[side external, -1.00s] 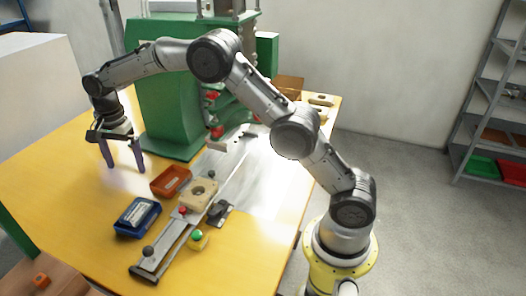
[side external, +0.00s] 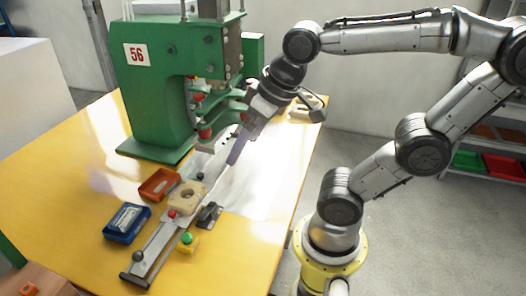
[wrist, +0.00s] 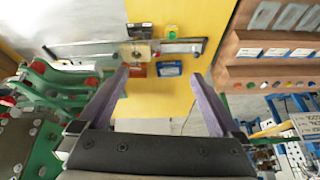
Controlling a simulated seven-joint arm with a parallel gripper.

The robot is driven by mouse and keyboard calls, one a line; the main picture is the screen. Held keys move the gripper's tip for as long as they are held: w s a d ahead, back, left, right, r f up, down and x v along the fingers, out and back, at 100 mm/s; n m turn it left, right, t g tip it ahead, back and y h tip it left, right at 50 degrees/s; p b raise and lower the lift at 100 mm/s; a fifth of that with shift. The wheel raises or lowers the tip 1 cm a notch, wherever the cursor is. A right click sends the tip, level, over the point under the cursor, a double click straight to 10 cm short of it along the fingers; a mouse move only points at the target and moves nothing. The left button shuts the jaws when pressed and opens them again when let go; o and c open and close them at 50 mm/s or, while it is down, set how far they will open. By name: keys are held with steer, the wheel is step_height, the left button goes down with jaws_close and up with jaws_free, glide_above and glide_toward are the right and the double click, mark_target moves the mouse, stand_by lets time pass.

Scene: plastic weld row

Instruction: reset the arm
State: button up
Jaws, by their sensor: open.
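My gripper (side external: 238,146) hangs over the right part of the table, in front of the green press (side external: 165,85), with its purple fingers pointing down and to the left. In the wrist view my gripper (wrist: 160,95) shows two purple fingers spread wide with nothing between them. The slide rail (side external: 163,248) lies below and to the left, with a beige block (side external: 187,195) on it. In the side view the fingers partly overlap each other, and I cannot tell their exact height above the table.
A red-orange bin (side external: 159,184) and a blue box (side external: 127,222) stand left of the rail. A green button on a yellow box (side external: 187,243) stands at its right. The yellow table (side external: 60,190) is clear at the left. Shelves (side external: 480,135) stand at the far right.

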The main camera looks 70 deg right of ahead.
steer(key=s+f, duration=0.1)
steer(key=s+f+n, duration=0.1)
steer(key=s, duration=0.1)
steer(key=shift+s, duration=0.15)
